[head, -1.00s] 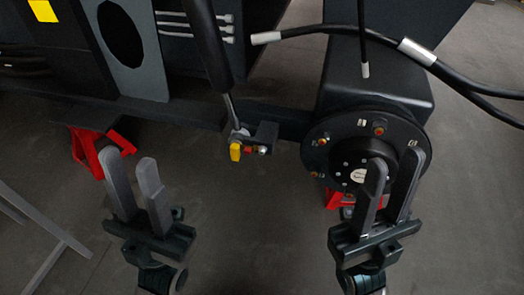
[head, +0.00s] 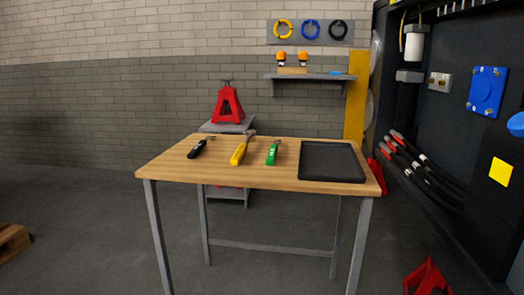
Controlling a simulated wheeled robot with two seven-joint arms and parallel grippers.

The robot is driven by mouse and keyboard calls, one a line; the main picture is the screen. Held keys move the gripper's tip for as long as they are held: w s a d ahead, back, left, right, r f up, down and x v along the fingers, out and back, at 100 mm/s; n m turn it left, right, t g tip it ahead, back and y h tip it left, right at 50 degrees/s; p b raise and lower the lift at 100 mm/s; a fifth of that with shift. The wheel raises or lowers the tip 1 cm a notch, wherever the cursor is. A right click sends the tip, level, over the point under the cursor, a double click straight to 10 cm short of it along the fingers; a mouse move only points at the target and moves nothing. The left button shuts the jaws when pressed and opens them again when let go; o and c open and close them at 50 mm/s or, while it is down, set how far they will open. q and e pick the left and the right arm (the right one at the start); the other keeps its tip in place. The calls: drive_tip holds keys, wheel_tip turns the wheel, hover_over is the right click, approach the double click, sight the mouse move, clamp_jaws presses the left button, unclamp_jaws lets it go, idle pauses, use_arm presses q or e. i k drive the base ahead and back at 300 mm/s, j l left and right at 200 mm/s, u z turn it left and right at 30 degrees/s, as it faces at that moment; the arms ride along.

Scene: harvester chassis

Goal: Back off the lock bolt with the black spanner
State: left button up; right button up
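The black spanner (head: 198,148) lies on the left part of a wooden workbench (head: 240,179) in the head view. A yellow-handled tool (head: 238,154) and a green-handled tool (head: 273,152) lie to its right, apart from it and from each other. The lock bolt cannot be made out in this view. Neither of my grippers shows now.
A black tray (head: 331,177) sits on the bench's right side. The dark machine side (head: 440,140) with hanging cables (head: 425,165) stands at right. A red stand (head: 427,277) is on the floor at lower right. The floor left of the bench is mostly clear.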

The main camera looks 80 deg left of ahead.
sight(192, 155)
drive_tip(key=u, duration=3.05)
drive_tip(key=i+l+z, duration=0.2)
drive_tip(key=l, duration=0.15)
drive_tip(key=i+l+z, duration=0.2)
drive_tip(key=l, duration=0.1)
